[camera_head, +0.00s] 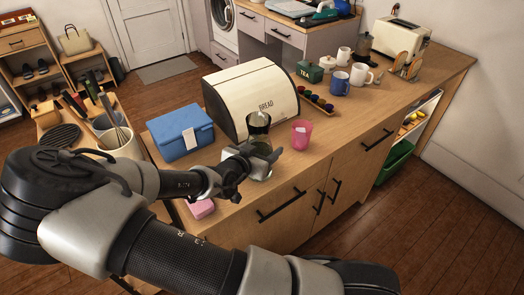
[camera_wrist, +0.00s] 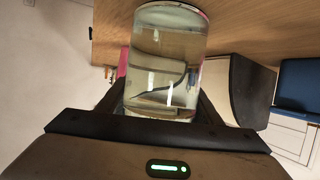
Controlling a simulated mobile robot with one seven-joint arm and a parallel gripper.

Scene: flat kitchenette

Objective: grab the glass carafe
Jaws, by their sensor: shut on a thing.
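The glass carafe (camera_head: 258,124) is clear with a dark band near its neck. It stands upright on the wooden counter (camera_head: 335,126) near its front edge, in front of the bread box. In the wrist view the carafe (camera_wrist: 165,50) fills the space between the fingers, and its wide base end shows at the top. My gripper (camera_head: 252,158) reaches in from the left and is shut on the carafe's lower body. In the wrist view my gripper (camera_wrist: 162,108) has a finger on each side of the glass. The head view hides part of the carafe behind the gripper.
A pink cup (camera_head: 301,135) stands close to the right of the carafe. The cream bread box (camera_head: 252,98) is just behind, and a blue box (camera_head: 181,132) is to the left. A pink item (camera_head: 201,208) lies below the gripper. Mugs and a toaster stand farther right.

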